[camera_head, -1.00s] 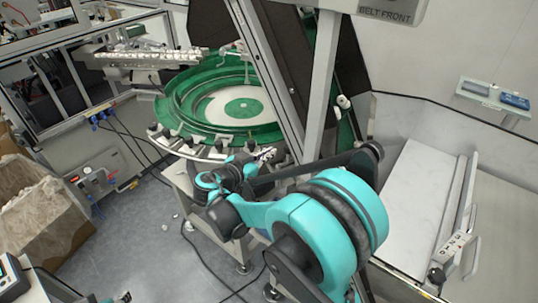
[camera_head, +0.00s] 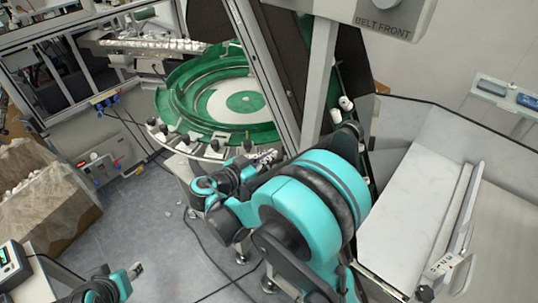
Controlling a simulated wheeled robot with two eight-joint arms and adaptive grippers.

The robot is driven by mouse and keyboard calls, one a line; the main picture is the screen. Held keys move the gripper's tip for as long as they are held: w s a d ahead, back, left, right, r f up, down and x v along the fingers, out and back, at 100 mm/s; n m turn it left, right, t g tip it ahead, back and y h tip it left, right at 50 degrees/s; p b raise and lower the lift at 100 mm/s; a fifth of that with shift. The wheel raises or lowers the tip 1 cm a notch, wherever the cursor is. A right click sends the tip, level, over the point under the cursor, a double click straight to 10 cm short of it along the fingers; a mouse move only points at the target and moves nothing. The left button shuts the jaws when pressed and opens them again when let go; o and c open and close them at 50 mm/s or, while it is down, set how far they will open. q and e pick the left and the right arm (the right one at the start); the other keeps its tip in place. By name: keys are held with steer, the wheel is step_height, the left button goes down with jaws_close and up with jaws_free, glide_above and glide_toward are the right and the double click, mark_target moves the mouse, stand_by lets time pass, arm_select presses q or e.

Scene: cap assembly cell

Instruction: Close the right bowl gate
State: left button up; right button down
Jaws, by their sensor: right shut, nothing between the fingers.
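The green bowl (camera_head: 212,85) sits in the upper middle, with a pale disc and a green hub inside it. A tall grey frame with a dark panel (camera_head: 228,22) rises at its right side; I cannot tell for sure which part is the gate. My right arm reaches in from the lower right. My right gripper (camera_head: 268,156) is shut and empty, by the bowl's front right edge near the foot of the frame. Whether it touches anything is unclear. My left gripper (camera_head: 136,270) shows small at the lower left, over the floor and far from the bowl; its jaws are too small to read.
A curved rail with dark knobs (camera_head: 188,139) runs along the bowl's front. An open carton with clear lining (camera_head: 40,195) stands at the left. Cables lie on the grey floor (camera_head: 150,215). A white sloped conveyor (camera_head: 415,215) is at the right.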

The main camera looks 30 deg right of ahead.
mark_target(284, 153)
steer(key=b+x, duration=0.1)
steer(key=x, duration=0.5)
steer(key=shift+w+d, duration=0.15)
steer(key=shift+d, duration=0.15)
step_height(284, 153, down, 3)
steer(key=b, duration=0.2)
steer(key=shift+f+b, duration=0.15)
steer(key=shift+b, duration=0.25)
steer(key=shift+a, duration=0.1)
